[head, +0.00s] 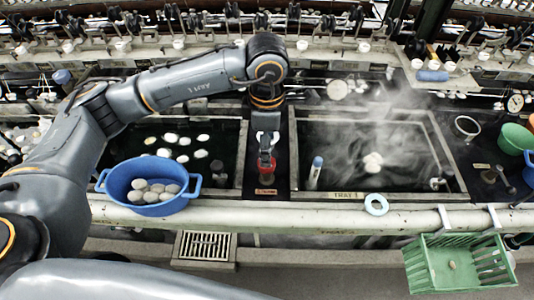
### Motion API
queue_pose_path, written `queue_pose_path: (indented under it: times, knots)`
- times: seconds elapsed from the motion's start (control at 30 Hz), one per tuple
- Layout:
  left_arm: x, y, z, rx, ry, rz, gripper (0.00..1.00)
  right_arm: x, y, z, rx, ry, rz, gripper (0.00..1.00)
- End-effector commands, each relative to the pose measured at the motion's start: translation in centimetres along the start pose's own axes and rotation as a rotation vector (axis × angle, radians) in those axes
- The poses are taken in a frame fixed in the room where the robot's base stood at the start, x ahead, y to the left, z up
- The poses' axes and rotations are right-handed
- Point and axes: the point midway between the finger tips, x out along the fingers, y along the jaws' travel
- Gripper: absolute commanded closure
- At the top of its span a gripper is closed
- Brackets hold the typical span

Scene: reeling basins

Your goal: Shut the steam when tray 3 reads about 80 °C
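My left gripper (267,158) points down at a red valve knob (266,177) on the dark strip between two basins. Its fingertips are at the top of the knob; I cannot tell whether they grip it. The basin on the right (462,185) has a plate marked TRAY (345,196), its number too small to read surely. My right gripper is out of view.
A blue tub of cocoons (152,210) stands on the front ledge at left. A pale blue ring (376,204) lies on the ledge. A green crate (460,262) hangs at front right. Reeling machinery runs along the back. A round dial (515,103) is at far right.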

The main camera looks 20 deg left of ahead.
Motion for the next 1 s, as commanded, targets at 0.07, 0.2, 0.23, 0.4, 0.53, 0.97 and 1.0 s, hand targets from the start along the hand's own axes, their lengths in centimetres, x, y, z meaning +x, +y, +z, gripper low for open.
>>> queue_pose_path:
  times: [0.07, 0.2, 0.23, 0.4, 0.53, 0.97, 1.0]
  knots:
    - [-1.9, 0.1, 0.1, 0.002, -0.003, 0.005, 0.35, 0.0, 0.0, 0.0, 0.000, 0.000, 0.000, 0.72]
    - [-4.5, 0.0, 0.1, 0.002, -0.002, 0.003, 0.35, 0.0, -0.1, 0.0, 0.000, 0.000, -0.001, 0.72]
    - [-4.9, 0.0, 0.1, 0.002, -0.002, 0.003, 0.35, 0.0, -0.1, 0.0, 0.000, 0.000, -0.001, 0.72]
    - [-6.4, 0.0, 0.0, 0.002, 0.000, 0.001, 0.35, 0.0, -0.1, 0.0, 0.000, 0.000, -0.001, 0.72]
    - [-6.8, 0.0, 0.0, 0.001, 0.000, 0.000, 0.35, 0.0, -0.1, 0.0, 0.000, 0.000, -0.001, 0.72]
    - [-6.7, 0.0, 0.0, 0.001, 0.000, 0.000, 0.35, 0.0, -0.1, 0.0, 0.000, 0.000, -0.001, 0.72]
    - [-6.7, 0.0, 0.0, 0.001, 0.000, 0.000, 0.35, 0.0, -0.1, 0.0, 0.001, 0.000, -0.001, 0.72]
